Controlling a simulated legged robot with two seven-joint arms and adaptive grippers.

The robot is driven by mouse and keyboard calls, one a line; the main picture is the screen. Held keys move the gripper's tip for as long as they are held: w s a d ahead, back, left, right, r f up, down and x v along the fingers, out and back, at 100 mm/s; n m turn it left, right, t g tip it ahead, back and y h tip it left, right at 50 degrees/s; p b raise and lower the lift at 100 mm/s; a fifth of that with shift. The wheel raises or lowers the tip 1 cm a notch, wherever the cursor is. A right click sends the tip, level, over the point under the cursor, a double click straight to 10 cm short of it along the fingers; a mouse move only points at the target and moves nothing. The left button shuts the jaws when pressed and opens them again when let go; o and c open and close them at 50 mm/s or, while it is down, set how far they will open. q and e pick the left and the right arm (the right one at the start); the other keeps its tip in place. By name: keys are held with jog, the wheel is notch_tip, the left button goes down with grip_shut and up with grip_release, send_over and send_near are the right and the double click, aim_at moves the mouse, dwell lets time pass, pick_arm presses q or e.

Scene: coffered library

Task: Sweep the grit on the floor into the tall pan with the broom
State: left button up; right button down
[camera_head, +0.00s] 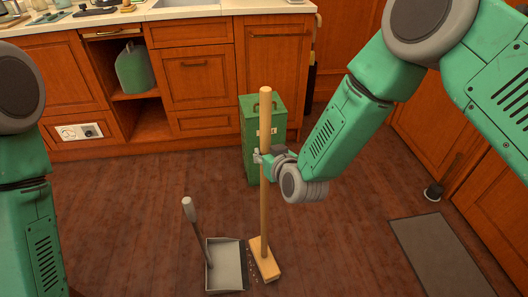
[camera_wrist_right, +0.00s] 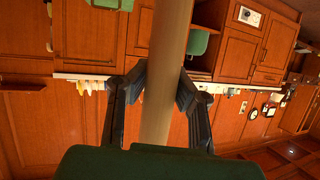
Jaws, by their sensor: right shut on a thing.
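The broom (camera_head: 264,215) stands nearly upright on the floor, with a long wooden handle and a wooden block head (camera_head: 264,259). My right gripper (camera_head: 262,158) is shut on the handle about midway up. The right wrist view also shows the handle (camera_wrist_right: 165,75) between the two dark fingers (camera_wrist_right: 162,95). The tall pan (camera_head: 226,272), grey with an upright handle (camera_head: 194,232), sits on the floor just left of the broom head. Small bits of grit (camera_head: 252,272) lie between the pan and the broom head. My left arm is at the left edge; its gripper is out of view.
A green bin (camera_head: 250,125) stands behind the broom, near the wooden cabinets (camera_head: 195,78). A grey mat (camera_head: 440,252) lies at the right, and a dark brush-like thing (camera_head: 434,190) stands by the right cabinets. The floor left of the pan is clear.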

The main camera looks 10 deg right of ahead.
jog(key=a, duration=0.4)
jog(key=shift+r, duration=0.1)
dwell(0.7)
jog(key=shift+p, duration=0.3)
dwell(0.4)
jog(key=a, duration=0.6)
dwell(0.8)
dwell(0.4)
